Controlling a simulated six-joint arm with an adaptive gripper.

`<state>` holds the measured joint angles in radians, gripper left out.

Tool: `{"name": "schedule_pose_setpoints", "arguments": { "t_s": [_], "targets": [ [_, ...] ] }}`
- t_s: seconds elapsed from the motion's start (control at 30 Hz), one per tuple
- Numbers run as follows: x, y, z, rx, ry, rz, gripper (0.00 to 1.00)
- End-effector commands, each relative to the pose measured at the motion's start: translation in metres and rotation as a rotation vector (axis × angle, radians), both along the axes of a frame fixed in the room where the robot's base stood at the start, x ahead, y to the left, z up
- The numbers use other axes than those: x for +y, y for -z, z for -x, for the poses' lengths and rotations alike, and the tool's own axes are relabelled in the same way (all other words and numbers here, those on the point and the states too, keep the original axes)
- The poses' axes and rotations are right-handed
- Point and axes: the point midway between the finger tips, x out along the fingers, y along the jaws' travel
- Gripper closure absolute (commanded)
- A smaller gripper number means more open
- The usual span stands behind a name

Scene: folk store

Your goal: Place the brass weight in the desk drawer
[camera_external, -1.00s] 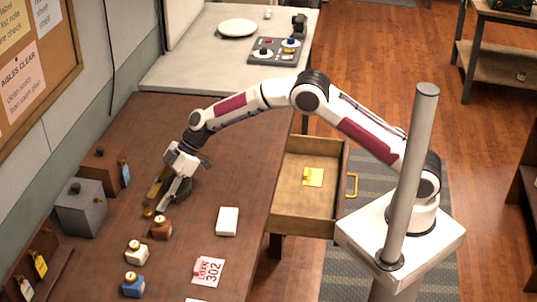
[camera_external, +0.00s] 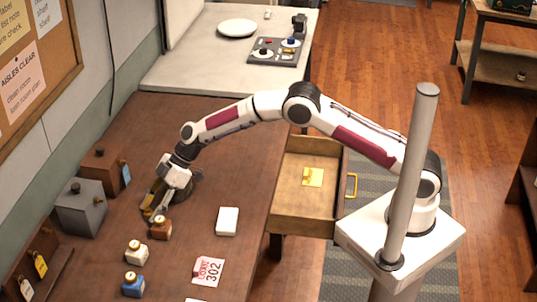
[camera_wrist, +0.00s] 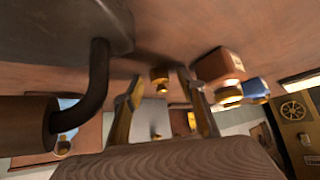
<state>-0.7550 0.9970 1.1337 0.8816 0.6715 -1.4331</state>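In the external view my gripper (camera_external: 150,211) is low over the brown table and mostly hides the weight. The fingers are apart and hold nothing. The wooden desk drawer (camera_external: 288,212) is pulled open at the table's right edge. A yellow item (camera_external: 313,177) lies inside it, with bare floor around it.
A grey box (camera_external: 82,212) and a brown box (camera_external: 104,168) stand by the wall. A white block (camera_external: 227,221) and a 302 tag (camera_external: 208,271) lie toward the drawer.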

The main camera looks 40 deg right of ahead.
Motion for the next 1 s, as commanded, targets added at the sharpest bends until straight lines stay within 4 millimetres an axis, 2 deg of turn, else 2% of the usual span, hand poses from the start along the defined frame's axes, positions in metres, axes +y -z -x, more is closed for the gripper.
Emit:
{"name": "schedule_pose_setpoints", "arguments": {
  "t_s": [0.07,0.2,0.67,0.87,1.0],
  "targets": [
    [0.0,0.0,0.0,0.0,0.0,0.0,0.63],
    [0.0,0.0,0.0,0.0,0.0,0.0,0.99],
    [0.0,-0.005,0.0,-0.001,0.0,-0.001,1.0],
    [0.0,-0.02,0.0,-0.003,0.0,-0.002,1.0],
    [0.001,-0.04,-0.001,-0.003,0.0,-0.003,1.0]
  ]
}}
